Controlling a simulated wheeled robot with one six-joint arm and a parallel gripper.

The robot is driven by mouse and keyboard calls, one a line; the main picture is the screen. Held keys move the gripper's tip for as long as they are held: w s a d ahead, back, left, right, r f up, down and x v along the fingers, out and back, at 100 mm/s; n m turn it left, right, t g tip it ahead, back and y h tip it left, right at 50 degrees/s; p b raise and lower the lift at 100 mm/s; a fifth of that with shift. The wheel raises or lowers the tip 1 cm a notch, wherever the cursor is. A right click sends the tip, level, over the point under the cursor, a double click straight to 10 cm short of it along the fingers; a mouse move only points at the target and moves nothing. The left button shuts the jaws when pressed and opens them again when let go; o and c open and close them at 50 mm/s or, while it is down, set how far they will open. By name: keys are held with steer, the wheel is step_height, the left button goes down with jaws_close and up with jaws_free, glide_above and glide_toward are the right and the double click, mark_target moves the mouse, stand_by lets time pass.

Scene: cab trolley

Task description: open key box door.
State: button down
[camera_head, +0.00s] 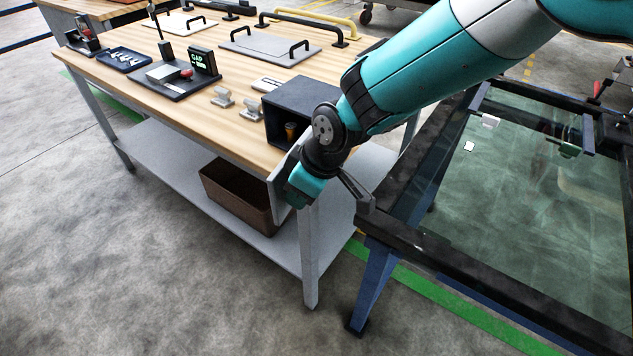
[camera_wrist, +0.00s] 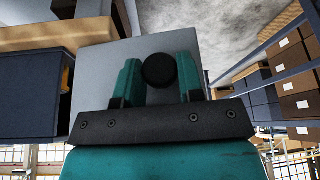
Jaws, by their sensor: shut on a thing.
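The key box (camera_head: 299,97) is a dark blue-grey box at the near right corner of the wooden table; in the wrist view its side (camera_wrist: 30,95) is at the left. Its grey door (camera_head: 283,178) stands swung open, away from the box front. The door panel (camera_wrist: 92,70) fills the middle of the wrist view. My gripper (camera_head: 300,186) is at the door, and its fingers (camera_wrist: 158,88) are shut on the round black knob (camera_wrist: 158,70). In the head view the knob is hidden by my gripper. A small orange item (camera_head: 291,130) shows inside the box.
The wooden table (camera_head: 150,65) holds a switch panel (camera_head: 183,73), small grey clamps (camera_head: 236,101) and handled plates (camera_head: 268,47). A brown bin (camera_head: 238,192) stands on the lower shelf. A dark-framed glass panel (camera_head: 510,175) stands close right of my arm. Floor in front is clear.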

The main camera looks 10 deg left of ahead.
steer(key=shift+w, duration=0.1)
stand_by(0.3)
steer(key=c, duration=0.8)
jaws_free()
steer(key=shift+d, duration=0.1)
steer(key=shift+o, duration=0.2)
steer(key=shift+r, duration=0.1)
steer(key=v, duration=1.7)
steer(key=shift+b, duration=0.35)
steer(key=shift+r, duration=0.1)
